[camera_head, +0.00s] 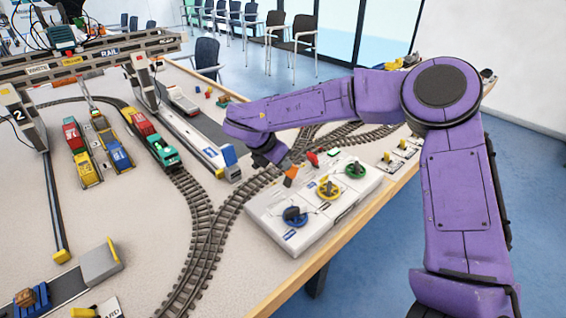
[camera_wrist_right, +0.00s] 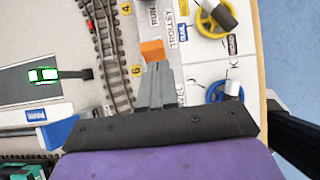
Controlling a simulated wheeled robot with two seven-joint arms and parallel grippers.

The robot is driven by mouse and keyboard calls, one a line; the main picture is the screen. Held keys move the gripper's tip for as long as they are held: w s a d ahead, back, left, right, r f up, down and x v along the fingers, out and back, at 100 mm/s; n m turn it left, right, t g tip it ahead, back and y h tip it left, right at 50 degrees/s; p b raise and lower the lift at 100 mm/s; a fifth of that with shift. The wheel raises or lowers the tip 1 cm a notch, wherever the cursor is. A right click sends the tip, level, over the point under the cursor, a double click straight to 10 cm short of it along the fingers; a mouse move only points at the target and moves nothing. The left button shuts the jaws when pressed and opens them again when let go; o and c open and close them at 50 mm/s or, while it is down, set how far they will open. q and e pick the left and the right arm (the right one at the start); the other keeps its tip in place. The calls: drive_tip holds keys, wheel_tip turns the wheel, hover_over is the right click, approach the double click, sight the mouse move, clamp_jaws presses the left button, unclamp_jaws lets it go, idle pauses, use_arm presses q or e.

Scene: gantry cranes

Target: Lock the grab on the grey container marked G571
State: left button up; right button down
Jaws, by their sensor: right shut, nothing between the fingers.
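A white control box (camera_head: 330,222) stands at the table's right edge with a blue knob (camera_head: 294,215), a yellow knob (camera_head: 327,188) and a green knob (camera_head: 355,169). An orange block-like piece (camera_head: 291,171) is at its far left edge. My right gripper (camera_head: 279,158) is shut and empty just above that edge. In the right wrist view its fingertips (camera_wrist_right: 154,72) are just short of the orange piece (camera_wrist_right: 152,50); I cannot tell whether they touch. I cannot make out a grey container marked G571 or a grab on one. My left gripper is not in view.
Crane 1 (camera_head: 142,78) and crane 2 (camera_head: 22,112) stand on the left side over road strips. Coloured trucks (camera_head: 113,147) and a teal-fronted train (camera_head: 161,150) are between them. Rail track (camera_head: 208,235) curves close beside the control box.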

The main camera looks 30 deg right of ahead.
drive_tip(key=v, duration=1.3)
idle(0.9)
